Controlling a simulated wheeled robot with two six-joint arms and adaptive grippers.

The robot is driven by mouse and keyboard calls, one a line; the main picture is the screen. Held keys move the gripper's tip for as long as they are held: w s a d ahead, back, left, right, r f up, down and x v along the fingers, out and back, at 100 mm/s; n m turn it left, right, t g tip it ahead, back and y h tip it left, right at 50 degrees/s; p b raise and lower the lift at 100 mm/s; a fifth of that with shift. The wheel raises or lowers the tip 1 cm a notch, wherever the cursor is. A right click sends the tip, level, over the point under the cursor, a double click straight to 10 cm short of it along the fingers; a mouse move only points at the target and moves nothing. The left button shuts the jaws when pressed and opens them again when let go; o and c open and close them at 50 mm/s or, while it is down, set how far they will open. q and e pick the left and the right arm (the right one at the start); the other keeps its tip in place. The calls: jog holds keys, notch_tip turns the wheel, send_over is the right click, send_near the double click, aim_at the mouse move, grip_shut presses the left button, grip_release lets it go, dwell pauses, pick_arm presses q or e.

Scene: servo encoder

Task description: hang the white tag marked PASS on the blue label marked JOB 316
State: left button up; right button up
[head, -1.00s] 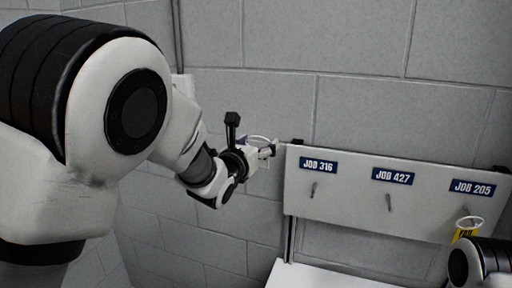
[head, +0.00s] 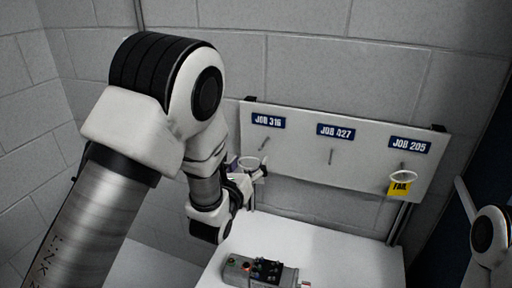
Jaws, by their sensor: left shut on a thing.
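The blue JOB 316 label (head: 268,121) is at the left end of a white board (head: 300,165) on the wall. A small bare peg (head: 264,143) sticks out below it. My left gripper (head: 254,176) is near the board's lower left corner, below that peg, and is shut. A thin white ring (head: 252,163) stands at its fingertips, apparently the loop of the white tag it holds. The tag's face and the word PASS cannot be made out. My right gripper is out of view; only part of my right arm shows at the right edge.
The JOB 427 label (head: 335,131) has a bare peg. A yellow tag (head: 398,188) with a white loop hangs under the JOB 205 label (head: 409,145). A grey device (head: 258,271) lies on the white table (head: 340,254) below the board.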

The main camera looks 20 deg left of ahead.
aim_at(261, 149)
pick_arm(q)
jog(key=shift+w+a, duration=0.1)
jog(key=shift+w, duration=0.1)
jog(key=shift+w+d+f+p, duration=0.1)
jog(key=shift+w+d, duration=0.05)
jog(key=shift+w, duration=1.15)
jog(key=shift+w+d+f+p, duration=0.1)
jog(key=shift+w+d, duration=0.05)
jog(key=shift+w, duration=1.1)
jog(key=shift+w+d+p, duration=0.1)
jog(key=shift+w+d, duration=0.05)
jog(key=shift+w, duration=1.15)
jog(key=shift+w+f+b, duration=0.5)
jog(key=shift+w+b, duration=0.15)
jog(key=shift+w, duration=0.15)
jog(key=o, duration=0.7)
